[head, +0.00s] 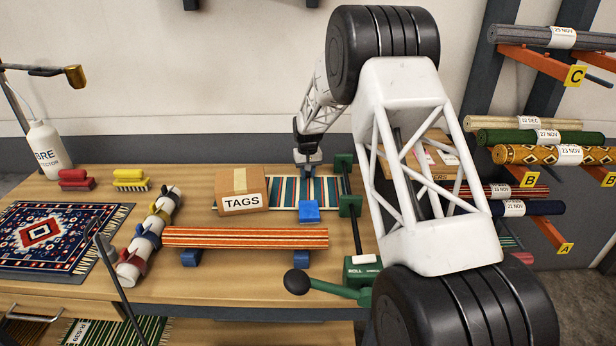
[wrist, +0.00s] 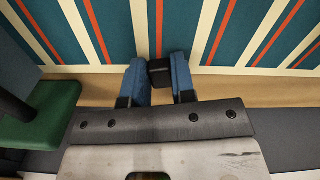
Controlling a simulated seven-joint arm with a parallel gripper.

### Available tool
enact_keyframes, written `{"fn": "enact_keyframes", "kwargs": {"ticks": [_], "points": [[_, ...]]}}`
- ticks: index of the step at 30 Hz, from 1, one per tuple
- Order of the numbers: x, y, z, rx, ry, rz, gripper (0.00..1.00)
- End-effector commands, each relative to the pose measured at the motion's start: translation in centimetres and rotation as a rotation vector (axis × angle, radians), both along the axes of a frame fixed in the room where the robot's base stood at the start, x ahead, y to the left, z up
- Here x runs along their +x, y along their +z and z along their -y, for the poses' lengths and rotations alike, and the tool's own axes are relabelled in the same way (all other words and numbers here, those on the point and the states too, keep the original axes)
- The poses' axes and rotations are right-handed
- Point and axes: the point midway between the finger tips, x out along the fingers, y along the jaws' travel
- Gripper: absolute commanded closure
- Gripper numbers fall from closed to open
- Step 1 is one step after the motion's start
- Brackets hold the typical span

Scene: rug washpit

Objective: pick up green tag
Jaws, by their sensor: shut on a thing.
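My gripper (head: 308,170) is over the back of the bench, at the far edge of a striped rug (head: 284,188). In the wrist view its two blue fingers (wrist: 160,82) are closed on a small dark thing (wrist: 160,72), with the striped rug (wrist: 225,30) beyond them. I cannot tell whether this dark thing is the green tag, and no green tag shows clearly elsewhere. A cardboard box marked TAGS (head: 241,203) stands left of the gripper, its inside hidden.
Green roller stands (head: 350,206) are close to the gripper's right. A white roll with coloured clips (head: 143,247) is left. My arm hides the bench's right side.

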Motion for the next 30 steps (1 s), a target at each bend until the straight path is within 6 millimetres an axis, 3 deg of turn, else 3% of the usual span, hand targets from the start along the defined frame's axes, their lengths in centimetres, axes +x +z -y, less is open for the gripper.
{"fn": "enact_keyframes", "kwargs": {"ticks": [8,14,30], "points": [[0.0,1.2,0.0,0.0,0.0,0.002,0.98],[0.1,3.7,0.0,0.001,0.0,0.003,0.98],[-7.2,4.3,1.4,0.0,0.0,0.001,0.98]]}}
